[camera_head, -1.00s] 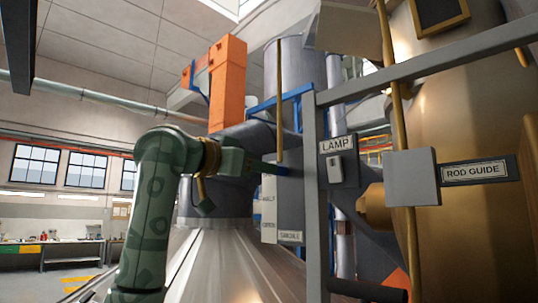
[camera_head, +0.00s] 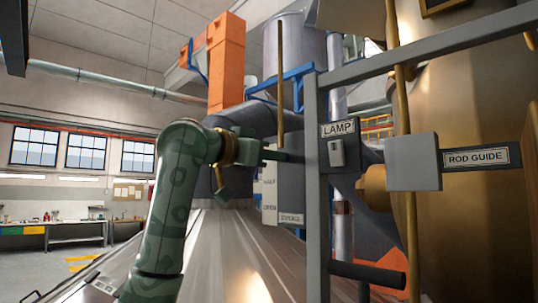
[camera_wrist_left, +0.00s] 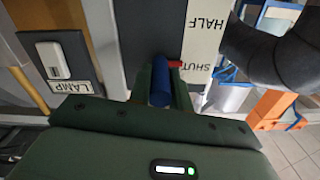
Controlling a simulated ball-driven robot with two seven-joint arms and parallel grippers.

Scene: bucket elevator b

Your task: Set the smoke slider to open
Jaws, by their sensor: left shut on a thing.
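The smoke slider has a blue handle (camera_wrist_left: 160,82) and a red pointer (camera_wrist_left: 174,64) beside a pale scale plate (camera_head: 269,190). In the wrist view the pointer sits beside the word SHUT, with HALF further along the plate (camera_wrist_left: 198,35). In the head view HALF and OPEN read lower down, and a SMOKE label (camera_head: 291,218) is at the bottom. My left gripper (camera_head: 283,156) is at the upper part of the scale. In the wrist view its fingers (camera_wrist_left: 160,90) are on both sides of the blue handle, shut on it. My right gripper is not in view.
A LAMP switch (camera_head: 338,152) is on the grey upright post (camera_head: 312,200) just right of my left gripper. A brass rod (camera_head: 280,70) hangs above the gripper. A ROD GUIDE bracket (camera_head: 413,162) and a dark bar (camera_head: 367,275) lie further right.

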